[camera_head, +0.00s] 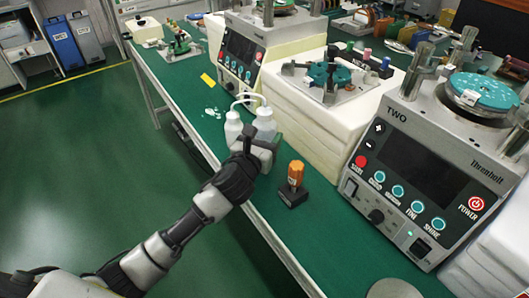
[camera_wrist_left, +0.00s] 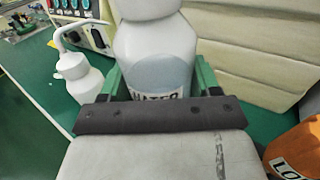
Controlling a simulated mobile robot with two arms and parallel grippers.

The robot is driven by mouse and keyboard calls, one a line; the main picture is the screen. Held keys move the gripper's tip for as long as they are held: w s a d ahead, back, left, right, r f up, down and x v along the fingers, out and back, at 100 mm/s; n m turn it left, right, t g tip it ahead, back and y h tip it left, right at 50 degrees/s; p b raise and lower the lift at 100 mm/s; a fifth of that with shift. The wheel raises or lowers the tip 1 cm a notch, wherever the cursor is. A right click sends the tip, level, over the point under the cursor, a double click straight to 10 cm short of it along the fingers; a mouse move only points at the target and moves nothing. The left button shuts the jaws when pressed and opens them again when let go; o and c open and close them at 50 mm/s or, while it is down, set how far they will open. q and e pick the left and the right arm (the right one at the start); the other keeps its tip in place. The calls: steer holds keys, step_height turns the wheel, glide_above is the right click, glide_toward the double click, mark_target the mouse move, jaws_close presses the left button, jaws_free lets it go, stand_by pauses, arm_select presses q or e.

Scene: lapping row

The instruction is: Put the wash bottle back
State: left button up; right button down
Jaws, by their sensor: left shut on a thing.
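A white wash bottle (camera_head: 265,122) with a bent spout is at the bench edge, left of the foam blocks. My left gripper (camera_head: 260,142) is shut on it from the front. In the left wrist view the bottle (camera_wrist_left: 155,45) stands between my green fingers, with a pale blue patch and a partly hidden label that seems to read WATER. Its base is hidden, so I cannot tell whether it touches the bench. A second white bottle (camera_head: 233,128) with a spout is close on its left; it also shows in the left wrist view (camera_wrist_left: 80,75). My right gripper is out of view.
An orange-topped block with a black base (camera_head: 294,183) stands just right of my gripper. Cream foam blocks (camera_head: 310,125) rise behind the bottle. The machine marked TWO (camera_head: 420,150) is at right. A yellow tag (camera_head: 208,80) and small clear pieces lie farther back on the green bench.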

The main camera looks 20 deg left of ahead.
arm_select(q)
step_height(320, 180, down, 3)
steer(key=shift+f+b, duration=0.2)
steer(key=shift+b, duration=0.35)
steer(key=shift+f, duration=0.2)
steer(key=o, duration=1.1)
steer(key=shift+s, duration=0.3)
steer(key=s, duration=0.3)
steer(key=s+a, duration=0.1)
steer(key=s, duration=0.7)
steer(key=shift+s+a+r, duration=0.1)
steer(key=shift+s+a, duration=0.1)
steer(key=shift+s, duration=0.05)
